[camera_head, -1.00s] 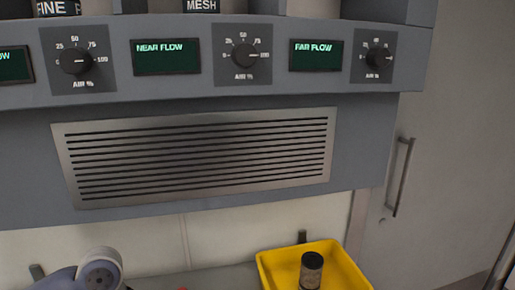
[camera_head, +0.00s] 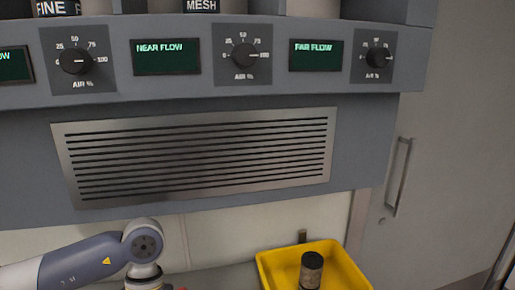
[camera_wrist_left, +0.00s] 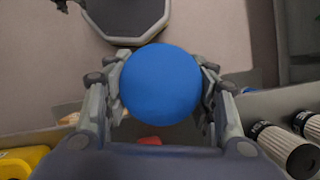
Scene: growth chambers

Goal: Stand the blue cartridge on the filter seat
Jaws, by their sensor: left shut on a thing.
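The blue cartridge (camera_wrist_left: 160,84) shows in the left wrist view as a round blue end, seen end-on. My left gripper (camera_wrist_left: 163,100) is shut on it, with a finger on each side. In the head view my left arm comes in at the lower left, and its gripper and the cartridge are below the picture. I cannot make out the filter seat in either view. My right gripper is not in view.
A yellow bin (camera_head: 277,270) with a dark-topped cylinder (camera_head: 311,271) stands at the lower right. Above are a vent grille (camera_head: 195,158), air dials and flow displays, with containers labelled FINE (camera_head: 51,8) and MESH (camera_head: 201,6) on top. Pale cylinders (camera_wrist_left: 281,146) lie right in the wrist view.

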